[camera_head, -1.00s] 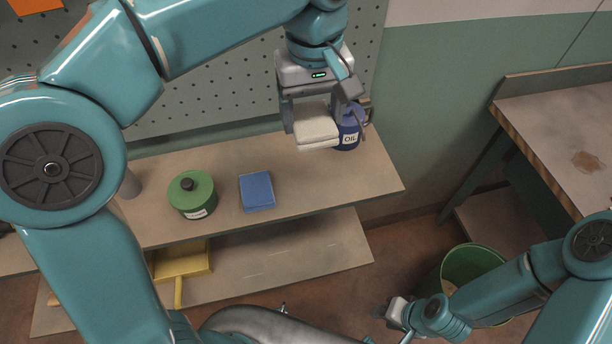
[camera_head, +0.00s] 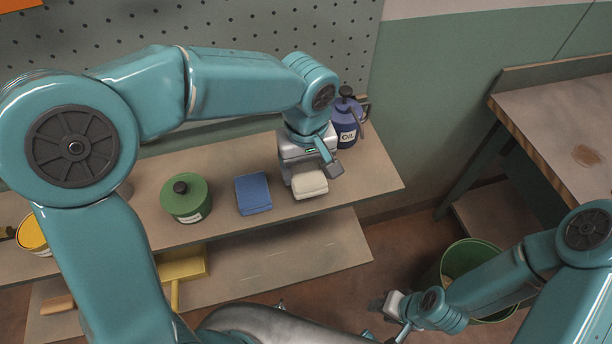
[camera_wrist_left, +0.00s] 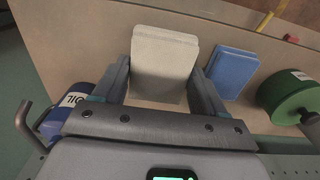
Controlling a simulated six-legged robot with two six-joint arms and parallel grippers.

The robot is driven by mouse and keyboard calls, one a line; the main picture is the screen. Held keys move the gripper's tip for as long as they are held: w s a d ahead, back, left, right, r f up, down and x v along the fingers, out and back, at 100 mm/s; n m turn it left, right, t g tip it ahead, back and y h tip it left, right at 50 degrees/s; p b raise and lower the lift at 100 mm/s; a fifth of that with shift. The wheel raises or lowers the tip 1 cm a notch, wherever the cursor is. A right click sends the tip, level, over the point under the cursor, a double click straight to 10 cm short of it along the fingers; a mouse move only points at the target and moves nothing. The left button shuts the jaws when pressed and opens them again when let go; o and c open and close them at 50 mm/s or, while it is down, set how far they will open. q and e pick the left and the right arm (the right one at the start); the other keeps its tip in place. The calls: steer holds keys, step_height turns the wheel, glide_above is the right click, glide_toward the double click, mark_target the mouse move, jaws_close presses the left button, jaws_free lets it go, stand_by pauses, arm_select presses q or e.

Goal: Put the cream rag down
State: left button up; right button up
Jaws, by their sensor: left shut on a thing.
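The cream rag (camera_head: 309,184) is a folded, pale pad at the upper shelf, between the blue folded rag and the oil can. My left gripper (camera_head: 310,180) is shut on it from above, low over the shelf (camera_head: 365,181). In the left wrist view the cream rag (camera_wrist_left: 163,62) sits between the two fingers. I cannot tell whether its underside touches the shelf. My right gripper (camera_head: 391,306) is at the lower right, away from the shelf; its jaws are too small to read.
A blue folded rag (camera_head: 253,193) lies left of the cream rag, and a green tin (camera_head: 186,200) stands further left. A blue oil can (camera_head: 344,125) stands close behind on the right. A yellow dustpan (camera_head: 182,265) is on the lower shelf. A green bin (camera_head: 458,262) stands on the floor.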

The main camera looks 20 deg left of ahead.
mark_target(306, 172)
arm_select(q)
steer(key=shift+f, duration=1.95)
steer(key=shift+a+f, duration=0.1)
steer(key=o, duration=0.9)
steer(key=shift+o, duration=0.2)
step_height(306, 172, up, 12)
steer(key=shift+r, duration=0.2)
